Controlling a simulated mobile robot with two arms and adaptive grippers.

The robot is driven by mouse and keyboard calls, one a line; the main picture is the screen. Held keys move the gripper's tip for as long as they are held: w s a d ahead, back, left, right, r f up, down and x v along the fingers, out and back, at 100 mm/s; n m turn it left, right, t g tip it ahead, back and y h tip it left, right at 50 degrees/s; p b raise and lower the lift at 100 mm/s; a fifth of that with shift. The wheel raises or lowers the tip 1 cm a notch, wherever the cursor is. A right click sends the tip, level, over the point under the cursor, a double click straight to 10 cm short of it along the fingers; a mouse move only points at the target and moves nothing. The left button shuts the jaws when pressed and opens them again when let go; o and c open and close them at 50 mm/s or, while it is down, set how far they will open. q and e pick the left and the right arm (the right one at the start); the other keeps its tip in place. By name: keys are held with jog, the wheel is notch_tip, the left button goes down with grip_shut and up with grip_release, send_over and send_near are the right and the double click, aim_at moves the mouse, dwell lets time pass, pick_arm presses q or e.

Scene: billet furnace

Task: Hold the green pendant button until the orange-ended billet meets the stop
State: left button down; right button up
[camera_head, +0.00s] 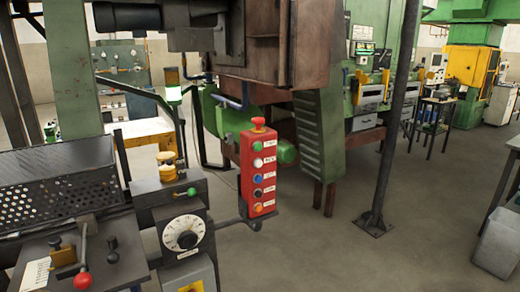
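The red pendant box (243,172) stands upright near the picture's middle, on a dark arm from the dial console. Its face carries a column of labelled buttons. The green button (257,147) is the uppermost one on the face, with white, blue, black and orange buttons below it. A red mushroom button (258,123) sits on top of the box. Nothing touches the green button. I cannot make out an orange-ended billet or the stop. Neither of my grippers is in view.
A console with a white dial (184,232) stands left of the pendant. A perforated dark guard (60,196) and a red-knobbed lever (82,280) are at the left. A dark post (396,120) stands right. The floor between pendant and post is clear.

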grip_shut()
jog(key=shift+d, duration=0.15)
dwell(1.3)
